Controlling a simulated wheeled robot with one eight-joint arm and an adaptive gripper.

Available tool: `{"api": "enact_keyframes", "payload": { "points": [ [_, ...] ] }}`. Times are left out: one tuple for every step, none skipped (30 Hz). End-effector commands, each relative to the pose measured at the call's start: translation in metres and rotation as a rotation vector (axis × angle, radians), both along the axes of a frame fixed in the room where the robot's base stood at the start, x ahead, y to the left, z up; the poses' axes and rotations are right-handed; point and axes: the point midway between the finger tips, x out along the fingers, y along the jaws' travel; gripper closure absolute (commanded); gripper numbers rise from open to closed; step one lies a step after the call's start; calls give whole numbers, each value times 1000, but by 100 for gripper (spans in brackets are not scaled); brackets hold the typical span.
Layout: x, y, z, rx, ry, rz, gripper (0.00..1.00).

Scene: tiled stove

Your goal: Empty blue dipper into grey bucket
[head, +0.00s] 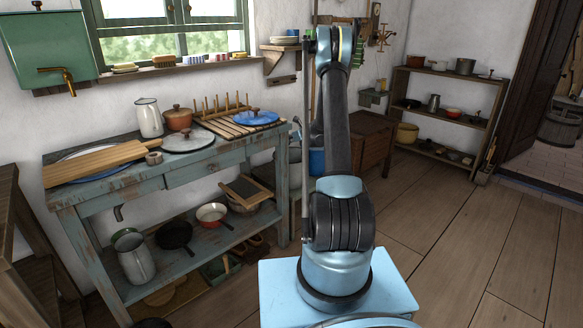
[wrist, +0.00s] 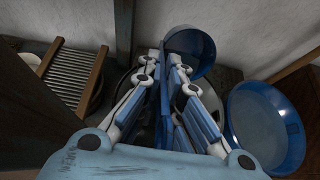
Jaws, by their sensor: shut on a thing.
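In the wrist view my gripper (wrist: 175,72) is closed around the upright blue handle of the blue dipper (wrist: 193,48). The dipper's round cup is just beyond the fingertips, and part of its inside shows. I cannot tell whether it holds anything. Behind and below the fingers is a round, dark grey rim, mostly hidden; it may be the grey bucket, but I cannot be sure. In the head view my arm hides my gripper and the dipper.
A blue basin (wrist: 265,125) is right of my gripper in the wrist view. A ribbed washboard (wrist: 70,78) is at left. In the head view a worn workbench (head: 175,178) carries pots and boards. A shelf (head: 445,112) stands at the back right; the floor before it is clear.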

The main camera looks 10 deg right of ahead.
Motion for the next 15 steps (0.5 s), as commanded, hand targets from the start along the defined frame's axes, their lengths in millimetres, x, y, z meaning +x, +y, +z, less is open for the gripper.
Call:
{"api": "enact_keyframes", "payload": {
  "points": [
    [0, 0, 0, 3, -4, 0, 100],
    [0, 0, -1, 5, -7, 0, 100],
    [-1, 1, -1, 7, -10, 1, 100],
    [-1, 1, -1, 9, -13, 1, 100],
    [-1, 1, -1, 11, -16, 2, 100],
    [-1, 1, -1, 14, -20, 2, 100],
    [-1, 2, -2, 15, -22, 2, 100],
    [-2, 2, -2, 17, -25, 2, 100],
    [-2, 2, -2, 19, -28, 3, 100],
    [-2, 2, -2, 22, -31, 3, 100],
    [-2, 2, -2, 23, -34, 3, 100],
    [-2, 2, -3, 27, -37, 3, 100],
    [-2, 2, -4, 29, -39, 3, 100],
    [-2, 2, -4, 30, -42, 4, 100],
    [-2, 2, -5, 32, -46, 4, 100]
  ]
}}
